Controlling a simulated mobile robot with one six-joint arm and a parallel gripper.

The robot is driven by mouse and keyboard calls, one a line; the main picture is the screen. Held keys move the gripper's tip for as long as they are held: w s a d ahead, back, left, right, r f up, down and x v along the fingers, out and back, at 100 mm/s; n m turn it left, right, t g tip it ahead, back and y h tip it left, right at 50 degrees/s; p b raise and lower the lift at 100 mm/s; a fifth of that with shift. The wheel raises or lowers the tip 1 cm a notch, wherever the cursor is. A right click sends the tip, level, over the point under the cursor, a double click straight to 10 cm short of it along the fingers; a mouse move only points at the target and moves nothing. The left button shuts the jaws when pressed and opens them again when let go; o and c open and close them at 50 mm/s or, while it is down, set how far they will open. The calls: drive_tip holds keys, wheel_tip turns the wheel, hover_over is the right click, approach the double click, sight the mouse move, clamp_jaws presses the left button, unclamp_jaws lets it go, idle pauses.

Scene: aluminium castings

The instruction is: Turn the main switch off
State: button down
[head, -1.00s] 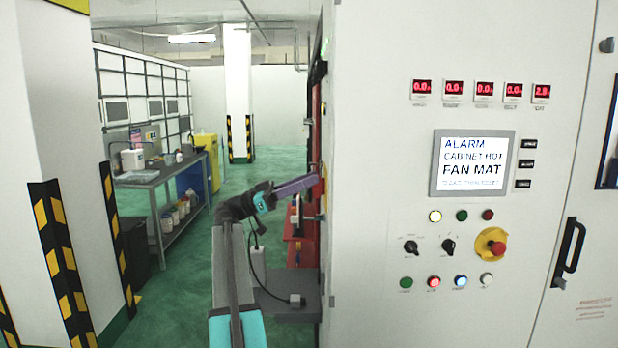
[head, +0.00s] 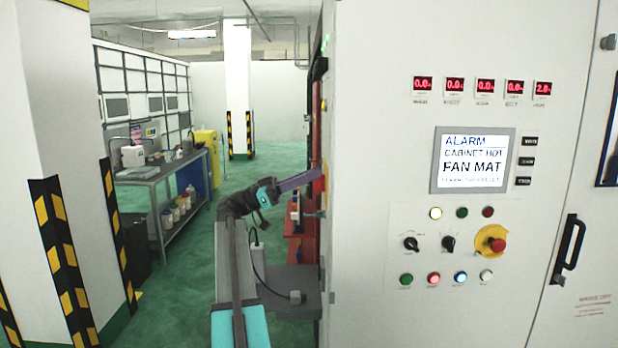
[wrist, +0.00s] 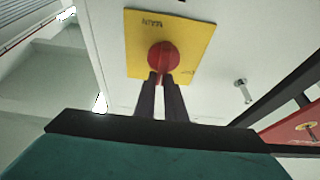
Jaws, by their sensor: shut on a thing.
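The main switch is a red rotary knob (wrist: 163,60) on a yellow plate (wrist: 192,36) marked MAIN, seen in the wrist view on a pale cabinet side. My gripper (wrist: 163,78) has its two dark fingers close together at the knob's lower part, shut on it. The fingertips partly hide the knob's lower edge. In the head view my gripper (head: 318,174) reaches the cabinet's left side, and the knob itself cannot be made out there.
The cabinet front (head: 375,110) carries an alarm screen (head: 473,160), a red emergency button (head: 498,244) and several small knobs and lamps. A metal stud (wrist: 242,88) sticks out right of the plate. A workbench (head: 165,175) stands at left, with open green floor between.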

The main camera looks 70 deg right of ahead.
drive_tip(key=shift+s+f+n, duration=0.1)
drive_tip(key=shift+f+n, duration=0.2)
drive_tip(key=shift+w+d+f+n+t+h, duration=0.2)
drive_tip(key=shift+n+t+h, duration=0.7)
drive_tip(key=shift+n, duration=1.7)
drive_tip(key=shift+d+f+n+t+h, duration=0.25)
drive_tip(key=shift+n+t+h, duration=0.65)
drive_tip(key=shift+n, duration=1.7)
drive_tip(key=shift+w+d+f+n+t+h, duration=0.1)
drive_tip(key=shift+d+n+t+h, duration=0.7)
drive_tip(key=shift+n, duration=1.8)
drive_tip(key=shift+a+t, duration=0.4)
drive_tip(key=shift+a, duration=0.05)
